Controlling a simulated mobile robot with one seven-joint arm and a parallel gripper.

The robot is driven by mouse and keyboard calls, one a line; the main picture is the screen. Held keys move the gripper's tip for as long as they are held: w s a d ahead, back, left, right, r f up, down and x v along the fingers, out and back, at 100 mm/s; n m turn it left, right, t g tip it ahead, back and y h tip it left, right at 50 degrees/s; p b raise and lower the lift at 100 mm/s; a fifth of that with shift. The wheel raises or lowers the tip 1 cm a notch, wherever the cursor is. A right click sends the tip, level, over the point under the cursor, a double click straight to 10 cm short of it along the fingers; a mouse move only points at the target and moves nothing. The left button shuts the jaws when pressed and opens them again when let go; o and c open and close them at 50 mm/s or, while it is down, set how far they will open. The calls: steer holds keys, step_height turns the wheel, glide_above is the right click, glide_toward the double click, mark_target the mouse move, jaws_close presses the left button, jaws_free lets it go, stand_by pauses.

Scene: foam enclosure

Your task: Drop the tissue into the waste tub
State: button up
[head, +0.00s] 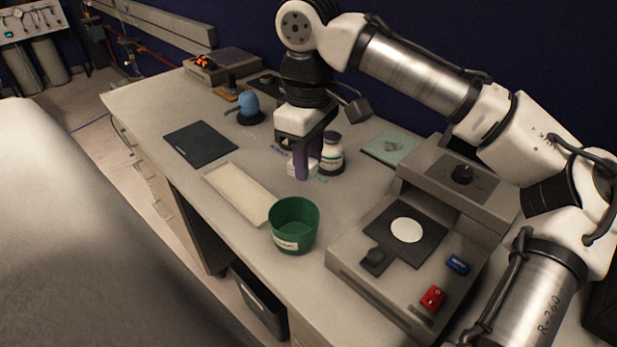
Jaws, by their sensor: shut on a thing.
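The waste tub (303,236) is a green, open, round container with a white label, standing upright near the front edge of the bench. My gripper (302,170) points down behind the tub, with purple fingers shut on the tissue (291,169). Only small whitish parts of the tissue show beside the fingers; the rest is hidden. The gripper is low over the bench, apart from the tub. I cannot tell whether the tissue touches the bench.
A white bottle with a dark base (331,156) stands close right of my gripper. A cream tray (240,193) lies left of the tub, and a dark mat (200,144) beyond it. A grey instrument (358,284) with red and blue switches stands right of the tub.

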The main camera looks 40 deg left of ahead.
step_height(320, 180, down, 6)
steer(key=b, duration=0.6)
steer(key=shift+s, duration=0.1)
steer(key=shift+r, duration=0.1)
steer(key=o, duration=1.1)
step_height(320, 180, up, 14)
steer(key=shift+f+p, duration=0.1)
steer(key=shift+p, duration=0.2)
steer(key=shift+s, duration=0.1)
